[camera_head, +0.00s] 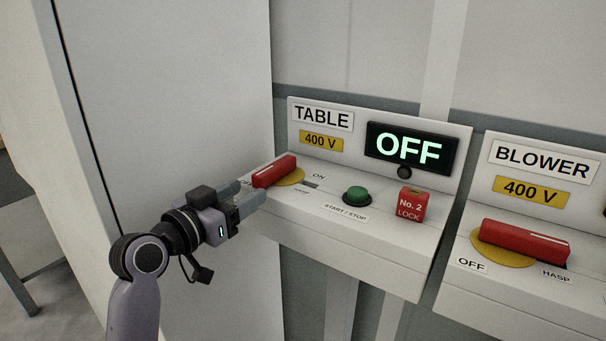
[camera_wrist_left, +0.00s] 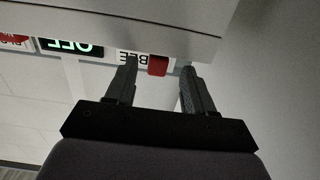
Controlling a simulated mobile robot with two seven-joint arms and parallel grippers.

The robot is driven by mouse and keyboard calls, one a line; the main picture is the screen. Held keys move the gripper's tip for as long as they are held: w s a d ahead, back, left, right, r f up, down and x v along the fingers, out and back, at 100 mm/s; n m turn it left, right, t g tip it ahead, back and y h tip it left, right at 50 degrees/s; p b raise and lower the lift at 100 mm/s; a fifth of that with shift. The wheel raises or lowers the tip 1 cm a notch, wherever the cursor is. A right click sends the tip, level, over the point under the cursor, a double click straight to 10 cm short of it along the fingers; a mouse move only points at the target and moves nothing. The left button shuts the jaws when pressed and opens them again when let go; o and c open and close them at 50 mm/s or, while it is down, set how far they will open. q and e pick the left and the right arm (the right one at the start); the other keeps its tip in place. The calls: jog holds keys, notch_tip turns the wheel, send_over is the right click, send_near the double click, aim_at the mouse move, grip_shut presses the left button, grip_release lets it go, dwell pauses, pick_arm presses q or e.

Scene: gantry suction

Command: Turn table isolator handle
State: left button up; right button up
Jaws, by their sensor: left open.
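The red table isolator handle (camera_head: 274,171) sits on a yellow disc (camera_head: 293,178) at the left of the TABLE panel, and a lit display (camera_head: 408,147) above reads OFF. My left gripper (camera_head: 254,189) is open and empty at the near left end of the handle. In the left wrist view, the red handle (camera_wrist_left: 157,66) shows between the two spread fingertips, farther off and partly hidden by the panel edge. I cannot tell whether a finger touches it. My right gripper is not in view.
A green start/stop button (camera_head: 356,195) and a red No. 2 lock (camera_head: 411,205) are right of the handle. The BLOWER panel has its own red handle (camera_head: 525,239) farther right. A tall pale cabinet (camera_head: 165,100) stands behind my left arm.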

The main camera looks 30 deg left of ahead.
aim_at(268, 175)
pick_arm(q)
jog(key=shift+w+r, duration=0.2)
jog(key=shift+r, duration=0.2)
jog(key=shift+w+d+r, duration=0.1)
jog(key=shift+w+r, duration=0.05)
jog(key=shift+w, duration=0.5)
jog(key=shift+w+d+p, duration=0.15)
jog(key=shift+w+p, duration=0.05)
jog(key=shift+w, duration=1.25)
jog(key=shift+w+d+p, duration=0.1)
jog(key=shift+w+p, duration=0.05)
jog(key=shift+w, duration=1.25)
jog(key=shift+c, duration=0.3)
grip_shut()
